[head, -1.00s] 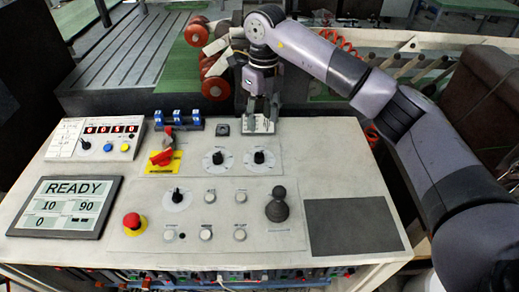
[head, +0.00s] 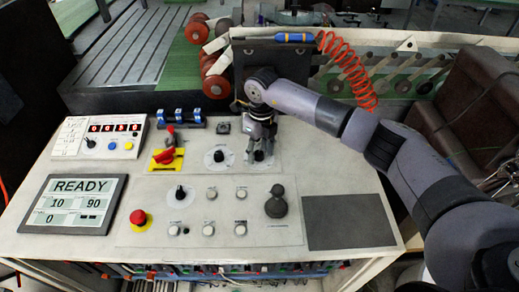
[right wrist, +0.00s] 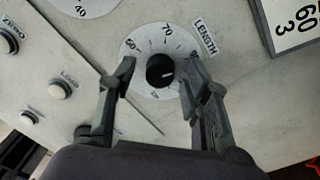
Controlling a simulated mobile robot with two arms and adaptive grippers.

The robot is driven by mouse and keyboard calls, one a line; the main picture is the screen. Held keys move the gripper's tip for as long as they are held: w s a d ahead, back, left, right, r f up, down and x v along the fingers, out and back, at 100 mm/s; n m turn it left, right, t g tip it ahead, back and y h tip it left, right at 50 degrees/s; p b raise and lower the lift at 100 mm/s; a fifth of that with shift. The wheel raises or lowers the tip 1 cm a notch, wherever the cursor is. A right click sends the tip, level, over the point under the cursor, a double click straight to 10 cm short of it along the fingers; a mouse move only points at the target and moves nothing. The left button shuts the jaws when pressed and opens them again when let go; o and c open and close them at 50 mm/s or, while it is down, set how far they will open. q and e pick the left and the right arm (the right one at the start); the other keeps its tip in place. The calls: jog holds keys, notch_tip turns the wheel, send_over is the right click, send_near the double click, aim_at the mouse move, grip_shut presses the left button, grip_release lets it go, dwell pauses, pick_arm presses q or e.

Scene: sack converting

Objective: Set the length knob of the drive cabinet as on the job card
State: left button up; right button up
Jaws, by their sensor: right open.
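The length knob (right wrist: 160,70) is a black knob on a white dial in the right wrist view, with LENGTH printed beside it and 60, 70 and 80 legible. Its white mark points roughly right in that picture. My right gripper (right wrist: 158,66) is open, its fingers on either side of the knob; whether they touch it I cannot tell. In the head view my right gripper (head: 260,150) is over the right-hand dial and largely covers it. A white card with large black digits (right wrist: 294,22) is cut off at the wrist view's corner. My left gripper is not in view.
On the panel stand another dial knob (head: 218,156), a lower knob (head: 180,192), a red rotary switch (head: 166,156), a red emergency button (head: 138,217) and a black joystick (head: 276,203). A screen (head: 72,204) reads READY. A dark pad (head: 350,222) lies clear at right.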

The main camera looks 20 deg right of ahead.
jog(key=shift+c, duration=0.4)
grip_shut()
